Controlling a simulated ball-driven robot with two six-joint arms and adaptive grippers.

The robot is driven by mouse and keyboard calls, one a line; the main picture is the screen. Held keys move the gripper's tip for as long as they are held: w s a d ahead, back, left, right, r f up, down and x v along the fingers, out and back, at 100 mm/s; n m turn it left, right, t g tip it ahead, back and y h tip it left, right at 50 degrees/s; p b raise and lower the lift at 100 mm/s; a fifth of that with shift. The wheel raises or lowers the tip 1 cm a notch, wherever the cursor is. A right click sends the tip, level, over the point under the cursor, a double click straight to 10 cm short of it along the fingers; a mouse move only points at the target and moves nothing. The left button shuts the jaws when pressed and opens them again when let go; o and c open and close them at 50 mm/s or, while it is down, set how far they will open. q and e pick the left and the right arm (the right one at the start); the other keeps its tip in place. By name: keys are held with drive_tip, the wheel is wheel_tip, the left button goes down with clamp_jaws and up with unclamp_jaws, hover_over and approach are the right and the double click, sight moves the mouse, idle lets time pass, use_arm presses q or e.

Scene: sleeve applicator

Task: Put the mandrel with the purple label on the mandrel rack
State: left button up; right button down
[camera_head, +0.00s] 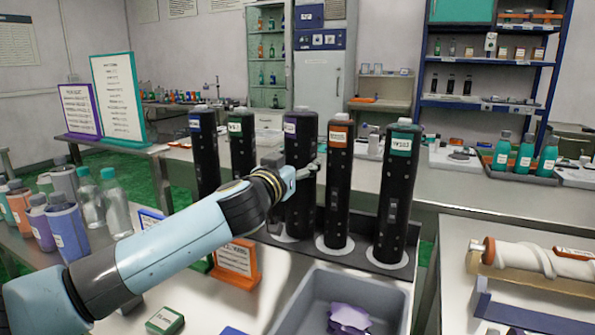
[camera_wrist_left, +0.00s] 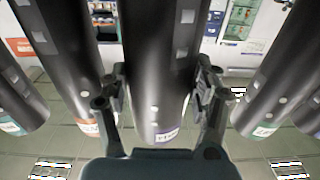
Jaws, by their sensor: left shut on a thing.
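The mandrel with the purple label (camera_head: 299,205) is a tall black cylinder, upright in the middle of a row of similar black mandrels. My left gripper (camera_head: 303,172) reaches it from the left and is shut on its upper half, below the label. In the left wrist view the purple-labelled mandrel (camera_wrist_left: 158,75) passes between the two fingers. My forearm hides part of it in the head view. Its foot is near a white disc on the dark mandrel rack (camera_head: 330,222); I cannot tell whether it touches. My right gripper is not in view.
An orange-labelled mandrel (camera_head: 336,190) and a teal-labelled one (camera_head: 396,195) stand close on the right. Green-labelled (camera_head: 242,150) and blue-labelled (camera_head: 205,155) mandrels stand on the left. A grey bin (camera_head: 385,300) with purple pieces is in front. Bottles (camera_head: 116,205) stand at left.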

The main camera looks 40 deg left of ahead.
use_arm(q)
drive_tip(key=shift+f, duration=0.4)
drive_tip(key=o, duration=1.4)
drive_tip(key=b+v, duration=0.2)
drive_tip(key=v, duration=1)
drive_tip(key=shift+s+f, duration=0.1)
